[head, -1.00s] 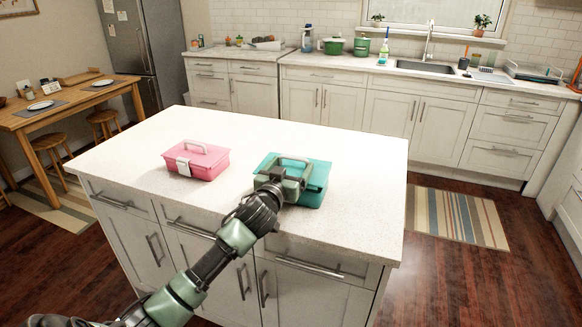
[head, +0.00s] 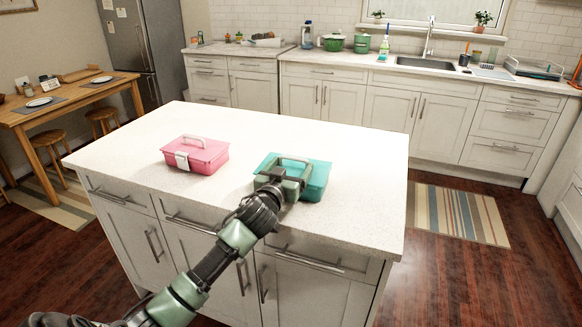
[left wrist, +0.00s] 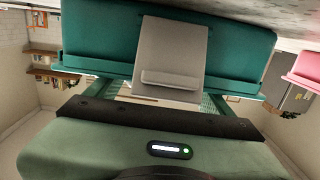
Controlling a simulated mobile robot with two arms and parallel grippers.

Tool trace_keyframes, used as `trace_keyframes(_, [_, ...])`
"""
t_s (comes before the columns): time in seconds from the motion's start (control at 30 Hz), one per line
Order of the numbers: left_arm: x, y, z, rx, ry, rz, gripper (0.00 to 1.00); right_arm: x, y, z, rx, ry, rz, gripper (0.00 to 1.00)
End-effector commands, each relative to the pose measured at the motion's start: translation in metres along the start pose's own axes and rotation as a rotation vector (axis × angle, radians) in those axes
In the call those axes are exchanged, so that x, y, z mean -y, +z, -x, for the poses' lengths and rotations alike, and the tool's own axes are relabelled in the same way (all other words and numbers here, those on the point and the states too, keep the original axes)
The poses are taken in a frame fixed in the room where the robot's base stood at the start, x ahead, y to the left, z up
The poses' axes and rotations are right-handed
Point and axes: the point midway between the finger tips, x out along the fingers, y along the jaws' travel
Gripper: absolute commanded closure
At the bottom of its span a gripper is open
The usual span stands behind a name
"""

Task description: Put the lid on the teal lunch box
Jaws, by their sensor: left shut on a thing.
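The teal lunch box (head: 321,183) stands on the light worktop of the island, right of its middle. Its teal lid (head: 262,164) is at the top of the box, partly hidden by my gripper. My left gripper (head: 291,176) is over the box and shut on the lid's handle. The left wrist view shows the teal front close up, with a grey latch (left wrist: 172,50) in its middle. No clear gap shows between lid and box, but I cannot tell whether the lid is fully seated. My right gripper is not in view.
A pink lunch box (head: 201,157) with a white handle and latch stands left of the teal one, apart from it. The worktop (head: 237,125) is clear behind and around both boxes. Its front edge runs beneath my left arm.

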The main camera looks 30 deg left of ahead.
Motion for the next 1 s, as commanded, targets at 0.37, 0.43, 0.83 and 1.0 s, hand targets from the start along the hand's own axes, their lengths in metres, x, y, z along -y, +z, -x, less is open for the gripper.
trace_keyframes(0.37, [0.000, 0.001, 0.002, 0.000, 0.000, 0.000, 0.00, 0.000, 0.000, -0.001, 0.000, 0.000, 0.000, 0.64])
trace_keyframes(0.43, [0.000, 0.002, 0.008, 0.000, 0.000, 0.001, 0.00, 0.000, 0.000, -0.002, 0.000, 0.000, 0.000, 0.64])
trace_keyframes(0.83, [0.000, 0.002, 0.070, 0.001, 0.001, 0.001, 0.00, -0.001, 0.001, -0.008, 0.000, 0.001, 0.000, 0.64])
trace_keyframes(1.0, [0.000, 0.001, 0.078, 0.000, 0.000, 0.000, 0.00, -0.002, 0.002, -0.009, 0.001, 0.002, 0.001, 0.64])
